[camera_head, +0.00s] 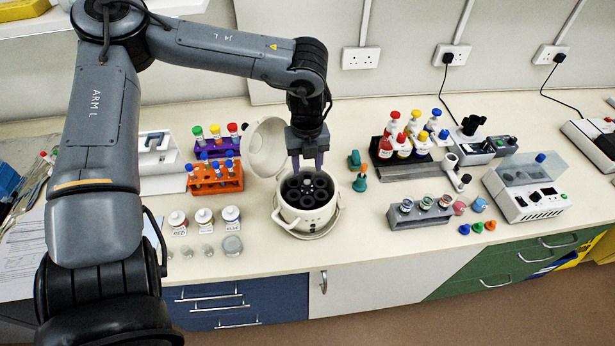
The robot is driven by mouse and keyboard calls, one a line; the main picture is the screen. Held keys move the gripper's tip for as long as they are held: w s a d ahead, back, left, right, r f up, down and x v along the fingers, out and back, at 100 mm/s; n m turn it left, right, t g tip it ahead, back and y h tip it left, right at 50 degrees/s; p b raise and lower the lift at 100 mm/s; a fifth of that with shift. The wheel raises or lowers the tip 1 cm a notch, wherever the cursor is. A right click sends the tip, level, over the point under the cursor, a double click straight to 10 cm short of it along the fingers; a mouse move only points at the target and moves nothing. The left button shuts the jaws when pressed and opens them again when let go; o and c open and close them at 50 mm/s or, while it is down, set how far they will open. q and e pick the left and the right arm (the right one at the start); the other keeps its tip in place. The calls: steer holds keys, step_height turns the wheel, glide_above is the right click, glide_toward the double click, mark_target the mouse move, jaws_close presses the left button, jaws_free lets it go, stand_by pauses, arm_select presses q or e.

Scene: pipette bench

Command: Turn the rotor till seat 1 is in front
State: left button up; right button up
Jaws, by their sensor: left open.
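The white centrifuge (304,219) stands at the middle front of the bench with its round lid (266,150) swung open to the back left. Its dark rotor (307,187) shows inside the bowl, with several black seats around a hub. The seat numbers are too small to read, so I cannot tell which seat is in front. My left gripper (307,166) points down over the back part of the rotor, its fingers apart with nothing between them. I cannot tell whether the fingertips touch the rotor. My right gripper is not in view.
Purple and orange tube racks (215,187) stand left of the centrifuge, with lidded jars (204,216) in front of them. Teal pieces (360,182) stand close on its right. Farther right are a bottle rack (407,150), a grey cup holder (420,213) and a white device (524,188).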

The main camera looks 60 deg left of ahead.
mark_target(307, 181)
arm_select(q)
steer(key=shift+a+f, duration=0.1)
steer(key=shift+f, duration=3)
jaws_close()
